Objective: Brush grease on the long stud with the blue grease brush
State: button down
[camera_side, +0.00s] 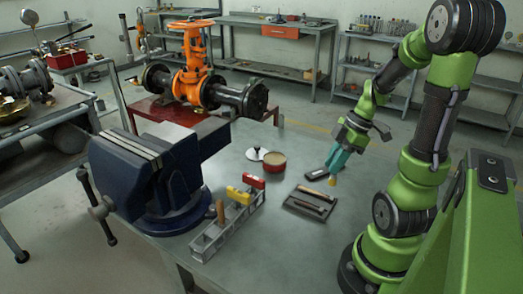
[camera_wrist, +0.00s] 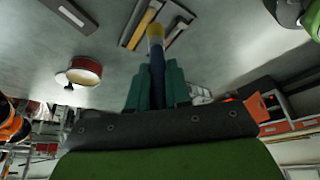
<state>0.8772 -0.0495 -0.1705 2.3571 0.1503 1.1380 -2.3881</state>
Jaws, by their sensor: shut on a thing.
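My gripper (camera_side: 336,166) has teal fingers shut on the blue grease brush, which points down above the bench. In the wrist view the brush's dark blue handle (camera_wrist: 157,62) stands between the fingers (camera_wrist: 157,72), and its pale yellow bristles (camera_wrist: 156,32) point away from me. The bristle tip also shows in the side view (camera_side: 332,179). A dark tray (camera_side: 290,206) lies just left of and below the brush in the side view, with long thin pieces in it. I cannot tell which is the long stud. A red grease tin (camera_side: 274,166) stands open on the bench.
A lid (camera_side: 254,154) lies beside the tin. A small dark holder (camera_side: 316,175) lies close to the gripper. A grey rack (camera_side: 212,239) with coloured handles and a blue vise (camera_side: 165,185) stand left. An orange gate valve (camera_side: 194,65) stands behind.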

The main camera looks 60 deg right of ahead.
aim_at(332, 178)
jog(key=shift+f, duration=2.65)
jog(key=shift+w+r, duration=0.4)
jog(key=shift+w, duration=0.1)
jog(key=shift+w+f, duration=0.4)
jog(key=shift+w, duration=0.35)
jog(key=shift+w+r, duration=0.1)
jog(key=shift+w, duration=0.65)
jog(key=shift+s+r, duration=0.1)
jog(key=shift+s, duration=1.9)
jog(key=shift+r, duration=3.95)
